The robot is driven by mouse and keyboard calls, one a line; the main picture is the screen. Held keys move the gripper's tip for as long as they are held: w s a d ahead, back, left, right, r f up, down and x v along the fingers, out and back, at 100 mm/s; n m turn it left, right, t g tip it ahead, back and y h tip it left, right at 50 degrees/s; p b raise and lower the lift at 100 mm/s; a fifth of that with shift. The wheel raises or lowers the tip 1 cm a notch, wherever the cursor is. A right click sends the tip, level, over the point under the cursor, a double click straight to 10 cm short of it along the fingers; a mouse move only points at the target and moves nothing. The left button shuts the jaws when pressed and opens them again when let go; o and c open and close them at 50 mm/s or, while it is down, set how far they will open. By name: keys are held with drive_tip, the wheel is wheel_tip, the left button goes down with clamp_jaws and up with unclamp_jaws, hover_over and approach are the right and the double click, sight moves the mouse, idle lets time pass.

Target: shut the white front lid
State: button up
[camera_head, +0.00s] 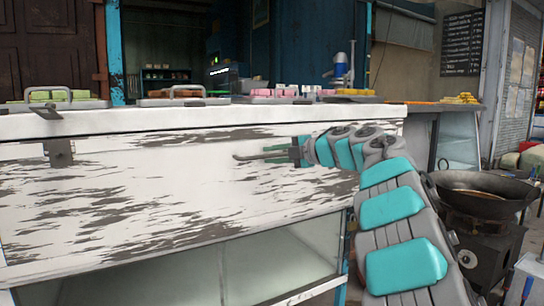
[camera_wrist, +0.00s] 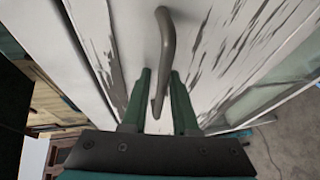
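The white front lid (camera_head: 150,195) is a long panel with worn, peeling paint on the front of the counter. A dark metal hinge (camera_head: 58,152) shows at its upper left. My gripper (camera_head: 275,152) reaches in from the right, close to the panel. In the wrist view my gripper (camera_wrist: 160,80) has its two green fingers apart. A grey-brown curved bar handle (camera_wrist: 167,35) runs down between them, with small gaps visible on its sides. The handle is mounted on the white panel (camera_wrist: 130,40). I cannot tell from these views how far the lid stands open.
The counter top (camera_head: 200,119) carries trays and small coloured packs (camera_head: 275,92). A glass-fronted case (camera_head: 270,270) lies below the panel. A black wok (camera_head: 482,192) on a stove stands at the right. The space left of my gripper is clear.

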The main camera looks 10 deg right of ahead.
drive_tip(key=v, duration=0.7)
drive_tip(key=shift+s+d+b, duration=0.15)
drive_tip(key=shift+d+b, duration=0.05)
drive_tip(key=shift+b, duration=0.1)
